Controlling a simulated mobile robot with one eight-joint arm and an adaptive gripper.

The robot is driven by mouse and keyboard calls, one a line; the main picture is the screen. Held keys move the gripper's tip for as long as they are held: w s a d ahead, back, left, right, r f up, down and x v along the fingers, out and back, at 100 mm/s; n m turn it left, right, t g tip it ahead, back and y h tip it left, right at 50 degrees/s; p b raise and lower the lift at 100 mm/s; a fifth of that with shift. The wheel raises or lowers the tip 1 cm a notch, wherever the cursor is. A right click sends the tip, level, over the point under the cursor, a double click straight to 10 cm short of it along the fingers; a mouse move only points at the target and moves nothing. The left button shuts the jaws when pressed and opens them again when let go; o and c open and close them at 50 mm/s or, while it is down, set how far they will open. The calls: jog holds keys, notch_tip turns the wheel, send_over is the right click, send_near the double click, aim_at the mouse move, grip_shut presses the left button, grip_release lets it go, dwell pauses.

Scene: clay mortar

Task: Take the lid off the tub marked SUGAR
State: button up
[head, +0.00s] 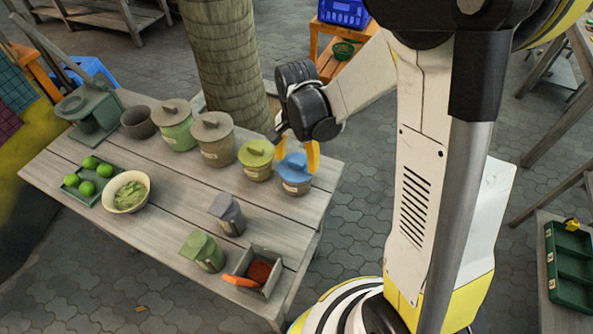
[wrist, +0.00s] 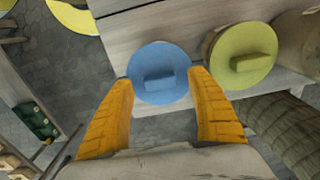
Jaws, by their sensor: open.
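A small tub (head: 296,187) with a blue lid (head: 294,165) stands upright near the right end of the wooden table. The lid has a raised bar handle and also shows in the wrist view (wrist: 158,62). The tub carries a pale label too small to read. My gripper (head: 297,158) is open above this tub, its orange fingers at either side of the lid. In the wrist view my gripper (wrist: 161,80) is empty, and I cannot tell whether the fingers touch the lid. No label reading SUGAR is legible.
A tub with a yellow-green lid (head: 257,152) stands just left of the blue-lidded one. Larger lidded tubs (head: 217,147) (head: 177,132) stand further left. A tree trunk (head: 220,55) rises behind the table. Two lidded pots (head: 228,214) (head: 203,252) and an open box (head: 250,282) are in front.

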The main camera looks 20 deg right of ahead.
jog(key=shift+f, duration=0.55)
jog(key=shift+r, duration=0.1)
jog(key=c, duration=1.1)
jog(key=shift+o, duration=0.2)
